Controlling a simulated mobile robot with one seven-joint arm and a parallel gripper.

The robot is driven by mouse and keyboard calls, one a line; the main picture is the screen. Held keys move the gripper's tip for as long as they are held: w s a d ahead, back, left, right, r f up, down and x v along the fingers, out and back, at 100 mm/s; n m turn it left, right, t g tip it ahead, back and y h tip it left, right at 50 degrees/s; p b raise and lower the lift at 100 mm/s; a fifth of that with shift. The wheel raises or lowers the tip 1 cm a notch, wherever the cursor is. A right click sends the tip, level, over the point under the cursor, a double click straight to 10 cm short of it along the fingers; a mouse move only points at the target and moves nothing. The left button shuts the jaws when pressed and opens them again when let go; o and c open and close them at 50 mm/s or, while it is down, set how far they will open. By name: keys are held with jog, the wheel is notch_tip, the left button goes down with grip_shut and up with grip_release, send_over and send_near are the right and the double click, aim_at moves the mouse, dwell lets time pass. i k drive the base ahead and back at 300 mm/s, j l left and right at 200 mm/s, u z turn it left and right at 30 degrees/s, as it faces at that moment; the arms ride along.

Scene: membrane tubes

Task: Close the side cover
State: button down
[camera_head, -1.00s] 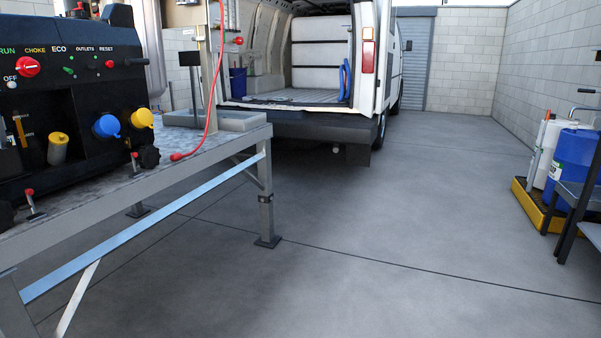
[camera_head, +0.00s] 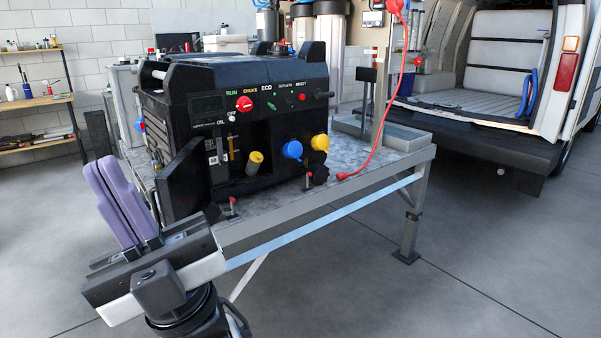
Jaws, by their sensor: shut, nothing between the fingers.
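The black generator (camera_head: 290,76) stands on the metal-topped bench. Its side cover (camera_head: 183,182) is a dark flat panel at the generator's lower left front corner. The panel stands swung out from the body, at an angle towards me, with an opening showing beside it. My gripper (camera_head: 104,166) is at the lower left, with its two purple fingers pointing up and lying together, empty. It is left of the cover and nearer to me. A gap shows between the fingertips and the cover, though the gripper's base overlaps the panel's lower edge in the picture.
The bench (camera_head: 385,165) has a grey tray (camera_head: 395,135) at its right end and a red cable (camera_head: 375,140) hanging over it. Wooden shelves (camera_head: 40,97) stand at the far left. A white van (camera_head: 500,75) stands open at the back right. The floor at the right front is clear.

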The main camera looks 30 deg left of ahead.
aim_at(183, 187)
jog(key=k+j+u, duration=0.1)
jog(key=j, duration=0.5)
jog(key=k+j, duration=0.15)
jog(key=j, duration=0.45)
jog(key=k+j+u, duration=0.15)
jog(key=j, duration=0.45)
jog(key=j+u, duration=0.1)
jog(key=j, duration=0.5)
jog(key=j+u, duration=0.3)
jog(key=j, duration=0.15)
jog(key=j+u, duration=0.35)
jog(key=j, duration=0.1)
